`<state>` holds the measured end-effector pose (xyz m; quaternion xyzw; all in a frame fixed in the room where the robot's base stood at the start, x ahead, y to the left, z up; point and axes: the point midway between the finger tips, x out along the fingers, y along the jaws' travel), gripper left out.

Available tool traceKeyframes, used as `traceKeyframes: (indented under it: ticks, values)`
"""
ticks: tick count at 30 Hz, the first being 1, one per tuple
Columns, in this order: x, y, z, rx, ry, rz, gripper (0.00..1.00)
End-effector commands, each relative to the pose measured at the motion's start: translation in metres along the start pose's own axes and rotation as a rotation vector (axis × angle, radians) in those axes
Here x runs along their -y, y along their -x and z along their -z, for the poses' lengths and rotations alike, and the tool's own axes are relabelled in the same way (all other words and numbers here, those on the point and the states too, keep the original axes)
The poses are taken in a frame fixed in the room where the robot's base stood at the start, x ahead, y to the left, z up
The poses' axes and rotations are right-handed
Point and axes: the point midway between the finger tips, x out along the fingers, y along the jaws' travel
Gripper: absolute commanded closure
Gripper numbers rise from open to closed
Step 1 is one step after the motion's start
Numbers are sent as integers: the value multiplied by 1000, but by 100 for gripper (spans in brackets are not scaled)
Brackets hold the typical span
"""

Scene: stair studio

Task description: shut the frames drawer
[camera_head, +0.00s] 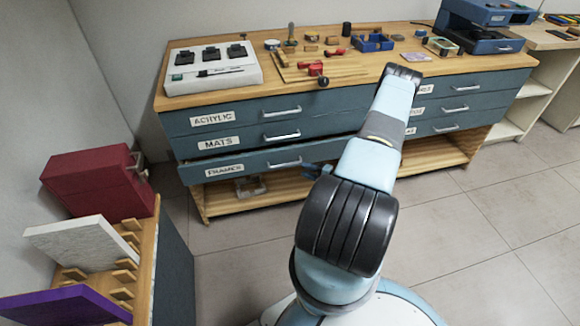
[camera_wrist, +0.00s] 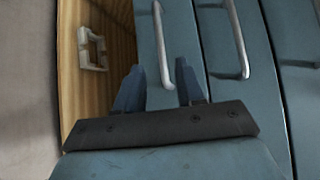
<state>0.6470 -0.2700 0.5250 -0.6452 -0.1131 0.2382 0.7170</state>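The frames drawer (camera_head: 258,165), labelled "FRAMES", is the lowest drawer on the left of the blue-grey cabinet. Its front stands a little out from the drawers above, so it is partly open. Its silver bar handle (camera_head: 285,163) also shows in the wrist view (camera_wrist: 160,40). My gripper (camera_head: 318,169) is at the right part of this drawer front, mostly hidden by my arm in the head view. In the wrist view my gripper (camera_wrist: 158,68) has its two blue fingers apart, with the lower end of the handle showing between them. I cannot tell whether they touch it.
The mats drawer (camera_head: 235,139) and acrylic drawer (camera_head: 235,116) above look shut. A wooden shelf (camera_head: 255,205) lies below, with a small pale frame (camera_wrist: 92,48) on it. A rack (camera_head: 140,285) with a red case (camera_head: 98,182) stands left. The floor (camera_head: 450,240) at right is clear.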

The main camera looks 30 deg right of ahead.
Motion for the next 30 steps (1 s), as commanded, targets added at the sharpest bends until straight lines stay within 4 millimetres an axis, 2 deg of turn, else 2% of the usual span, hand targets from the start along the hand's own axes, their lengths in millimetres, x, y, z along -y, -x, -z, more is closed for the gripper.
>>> traceKeyframes:
  ticks: [9, 15, 21, 29, 30]
  values:
    - [0, -56, -1, 3, -1, 0, 62]
    - [0, -80, -1, 2, -1, 0, 62]
    - [0, -90, -1, 1, -2, 0, 62]
    - [0, -90, -1, 1, -1, 0, 62]
    - [0, -90, -1, 1, -1, 0, 65]
